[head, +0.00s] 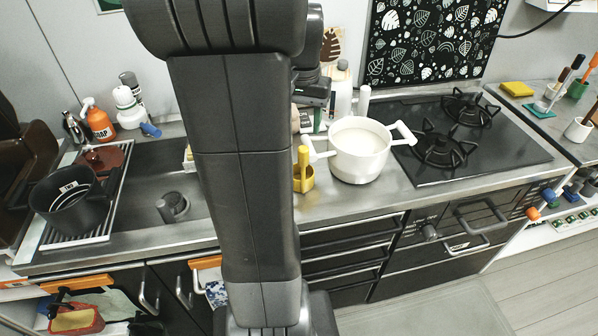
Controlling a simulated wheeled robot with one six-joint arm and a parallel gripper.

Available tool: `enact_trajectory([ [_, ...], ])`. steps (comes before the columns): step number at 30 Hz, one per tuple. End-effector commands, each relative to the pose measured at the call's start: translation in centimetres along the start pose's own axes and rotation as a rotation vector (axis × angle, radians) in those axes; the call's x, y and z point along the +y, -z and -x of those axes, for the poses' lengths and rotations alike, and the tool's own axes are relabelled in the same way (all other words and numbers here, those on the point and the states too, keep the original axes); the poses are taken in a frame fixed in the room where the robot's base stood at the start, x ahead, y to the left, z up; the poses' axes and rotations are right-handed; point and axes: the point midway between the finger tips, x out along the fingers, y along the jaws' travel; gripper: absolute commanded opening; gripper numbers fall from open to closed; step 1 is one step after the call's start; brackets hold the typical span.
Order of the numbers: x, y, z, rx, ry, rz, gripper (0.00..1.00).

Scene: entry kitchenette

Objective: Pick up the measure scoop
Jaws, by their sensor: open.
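A yellow scoop-like item (304,181), which looks like the measure scoop, sits on the steel counter just left of the white pot (360,153). Its handle stands upright, and my arm stands close to its left side in the picture. My gripper (318,120) is partly visible behind my arm, above the back of the counter. It is open, but its fingers are small and partly hidden. It is apart from the scoop, farther back.
The two-handled white pot stands close beside the scoop, left of the black hob (470,140). White bottles (342,90) stand behind. A sink with a dark pot (72,205) on a rack lies left. My arm hides the counter's middle.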

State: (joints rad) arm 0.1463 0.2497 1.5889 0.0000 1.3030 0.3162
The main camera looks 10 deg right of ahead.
Motion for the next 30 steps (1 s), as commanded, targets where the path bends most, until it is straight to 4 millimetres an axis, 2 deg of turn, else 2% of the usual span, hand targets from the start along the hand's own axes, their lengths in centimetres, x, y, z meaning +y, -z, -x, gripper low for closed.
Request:
enact_trajectory([
  [1,0.0,-0.1,-1.2,-0.005,-0.002,0.000,0.49],
  [4,0.0,-0.1,-2.8,-0.004,-0.001,0.001,0.49],
  [12,0.2,-0.2,-4.8,-0.002,-0.001,0.001,0.49],
  [21,0.7,-0.5,-9.0,-0.002,-0.001,0.001,0.49],
  [30,0.7,-0.5,-9.4,0.000,0.000,0.001,0.49],
])
